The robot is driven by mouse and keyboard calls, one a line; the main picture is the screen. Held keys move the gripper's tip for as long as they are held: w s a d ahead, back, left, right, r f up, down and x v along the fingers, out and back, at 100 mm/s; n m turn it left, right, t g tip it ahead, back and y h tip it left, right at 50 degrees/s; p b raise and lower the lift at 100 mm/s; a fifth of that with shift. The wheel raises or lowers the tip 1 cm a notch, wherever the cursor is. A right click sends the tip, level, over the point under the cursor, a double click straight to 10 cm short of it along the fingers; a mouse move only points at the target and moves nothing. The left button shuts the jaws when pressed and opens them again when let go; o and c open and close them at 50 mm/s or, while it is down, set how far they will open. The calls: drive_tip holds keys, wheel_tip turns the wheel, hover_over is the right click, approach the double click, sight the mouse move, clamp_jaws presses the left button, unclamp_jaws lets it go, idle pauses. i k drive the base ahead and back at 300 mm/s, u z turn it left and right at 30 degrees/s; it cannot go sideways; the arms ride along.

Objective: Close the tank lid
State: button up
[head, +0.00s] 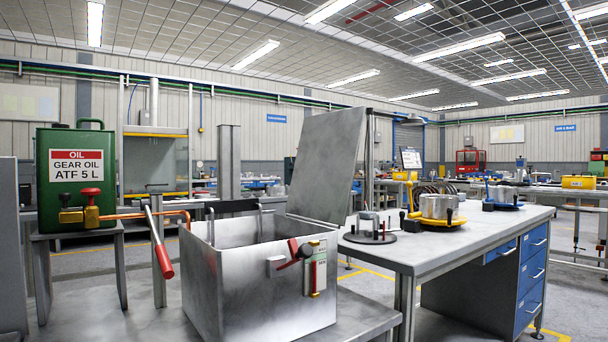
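The tank (225,295) is an open-topped metal box on a low grey bench in the foreground. Its lid (325,165) is a flat grey plate standing up and leaning back at the tank's rear right side, so the tank is open. A red-handled valve or latch (302,253) and a gauge strip (315,275) are on the tank's front right. A dark bar and two metal uprights (232,208) show at the tank's back rim. The tank's floor is hidden by its front wall. My gripper is not in view.
A green oil can (75,185) stands on a small stand at the left. A lever with a red grip (163,260) rises just left of the tank. At the right, a workbench (450,240) carries a dark round fixture (370,237) and a yellow-based clutch part (438,210).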

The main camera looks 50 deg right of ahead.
sight(327, 166)
drive_tip(key=u, duration=2.75)
drive_tip(key=k, duration=2.55)
drive_tip(key=z, duration=3.05)
drive_tip(key=k, duration=0.85)
drive_tip(key=u, duration=0.2)
